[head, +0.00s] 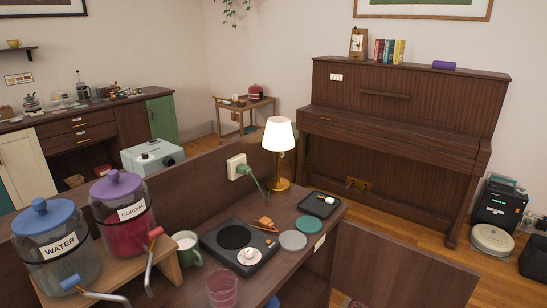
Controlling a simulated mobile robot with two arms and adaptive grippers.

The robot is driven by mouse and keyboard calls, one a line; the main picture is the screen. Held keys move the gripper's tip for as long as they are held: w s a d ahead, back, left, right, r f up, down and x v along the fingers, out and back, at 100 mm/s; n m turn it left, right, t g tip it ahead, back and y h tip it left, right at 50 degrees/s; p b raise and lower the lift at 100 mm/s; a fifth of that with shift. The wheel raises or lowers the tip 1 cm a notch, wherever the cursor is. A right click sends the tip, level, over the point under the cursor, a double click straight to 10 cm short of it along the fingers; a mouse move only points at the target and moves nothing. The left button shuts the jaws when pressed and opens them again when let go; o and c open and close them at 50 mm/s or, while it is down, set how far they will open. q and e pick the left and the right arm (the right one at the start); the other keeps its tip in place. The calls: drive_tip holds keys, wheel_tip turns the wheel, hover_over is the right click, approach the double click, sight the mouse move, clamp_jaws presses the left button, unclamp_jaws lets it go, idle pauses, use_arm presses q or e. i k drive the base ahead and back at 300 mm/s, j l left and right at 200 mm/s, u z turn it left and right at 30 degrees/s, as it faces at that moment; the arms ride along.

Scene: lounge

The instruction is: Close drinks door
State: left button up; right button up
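A drinks counter (305,258) with a dark wood top stands in the foreground. A dark brown wooden door panel (400,268) sticks out to the right from the counter's right end and stands open. Its lower part is cut off by the bottom of the head view. A small white label (320,243) is on the counter's edge near the door; its text is too small to read. Neither of my grippers shows in the head view.
Water (58,250) and cordial (124,215) dispensers stand on a wooden riser at the left. A green mug (187,248), clear glass (222,288), hot plate (238,243) and lamp (279,150) stand on the counter. Beyond the door are a piano (395,140) and clear wooden floor.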

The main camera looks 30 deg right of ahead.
sight(375, 269)
drive_tip(key=u, duration=0.45)
drive_tip(key=k+l+u, duration=0.15)
drive_tip(key=l, duration=0.25)
drive_tip(key=l+u, duration=0.15)
drive_tip(key=l, duration=0.25)
drive_tip(key=k+l+u, duration=0.15)
drive_tip(key=l, duration=0.25)
drive_tip(key=k+l+u, duration=0.15)
drive_tip(key=l, duration=0.2)
drive_tip(key=k+l, duration=0.15)
drive_tip(key=l, duration=0.25)
drive_tip(key=k+l, duration=0.2)
drive_tip(key=l, duration=0.2)
drive_tip(key=k+l+u, duration=0.1)
drive_tip(key=l, duration=0.3)
drive_tip(key=k+l, duration=0.45)
drive_tip(key=l, duration=0.3)
drive_tip(key=k+l, duration=0.15)
drive_tip(key=l, duration=0.25)
drive_tip(key=k+l+u, duration=0.1)
drive_tip(key=l, duration=0.25)
drive_tip(key=k, duration=0.1)
